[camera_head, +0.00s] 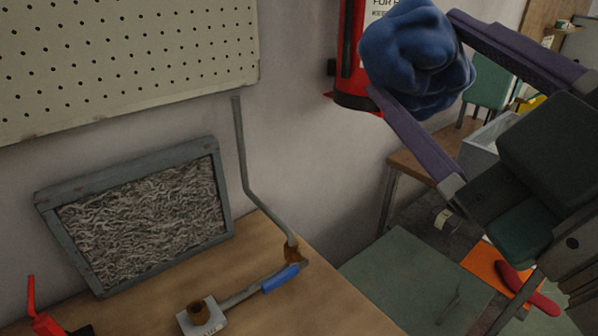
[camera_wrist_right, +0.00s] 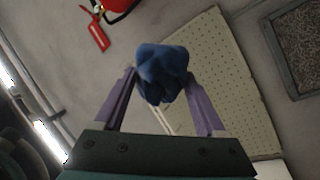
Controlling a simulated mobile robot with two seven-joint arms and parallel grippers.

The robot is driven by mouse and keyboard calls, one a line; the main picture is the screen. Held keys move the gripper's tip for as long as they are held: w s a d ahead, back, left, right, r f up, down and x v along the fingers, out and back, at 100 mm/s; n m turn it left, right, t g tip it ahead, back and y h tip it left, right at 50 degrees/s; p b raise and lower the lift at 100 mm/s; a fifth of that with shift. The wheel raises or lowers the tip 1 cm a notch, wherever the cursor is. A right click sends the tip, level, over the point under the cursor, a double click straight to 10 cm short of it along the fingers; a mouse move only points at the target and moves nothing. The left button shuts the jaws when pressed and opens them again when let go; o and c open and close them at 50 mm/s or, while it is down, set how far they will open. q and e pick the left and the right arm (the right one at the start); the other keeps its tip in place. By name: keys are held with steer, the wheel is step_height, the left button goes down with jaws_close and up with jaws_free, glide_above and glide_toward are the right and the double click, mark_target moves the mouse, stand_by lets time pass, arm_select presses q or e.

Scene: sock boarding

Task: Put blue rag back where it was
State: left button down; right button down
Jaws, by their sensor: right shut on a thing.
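The blue rag (camera_head: 412,62) is a crumpled, rounded bundle held up in the air at the upper right of the head view. My right gripper (camera_head: 410,55) has its two purple fingers shut on it, one above and one below. The rag (camera_wrist_right: 162,72) also shows between the fingertips in the right wrist view. In the head view it covers part of the red extinguisher on the wall behind. My left gripper is not in view.
A wooden bench (camera_head: 345,312) holds a framed grey panel (camera_head: 140,220), a bent metal rod (camera_head: 243,165) and a blue-handled tool (camera_head: 281,279). A pegboard (camera_head: 120,60) and red extinguisher (camera_head: 352,85) are on the wall. A green surface (camera_head: 405,275) lies right of the bench.

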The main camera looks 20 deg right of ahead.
steer(key=w+a+f+m+g+y+b, duration=0.1)
steer(key=w+a+f+g, duration=0.3)
steer(key=f+g, duration=0.3)
steer(key=w+a+f+m+g+y+b, duration=0.1)
steer(key=w+a+f+g+b, duration=0.25)
steer(key=f, duration=0.65)
steer(key=s+f+g+b, duration=0.1)
steer(key=s+f+g, duration=0.1)
steer(key=f, duration=0.4)
steer(key=s+f+g+b, duration=0.1)
steer(key=s+f+g, duration=0.1)
steer(key=f, duration=0.5)
steer(key=s+f+n+g+y+b, duration=0.1)
steer(key=s+f+g, duration=0.1)
steer(key=f, duration=0.4)
steer(key=shift+d+f+g+b, duration=0.25)
steer(key=shift+f+g+b, duration=0.05)
steer(key=shift+g, duration=0.25)
steer(key=shift+f+b, duration=0.85)
steer(key=shift+f, duration=1.55)
jaws_free()
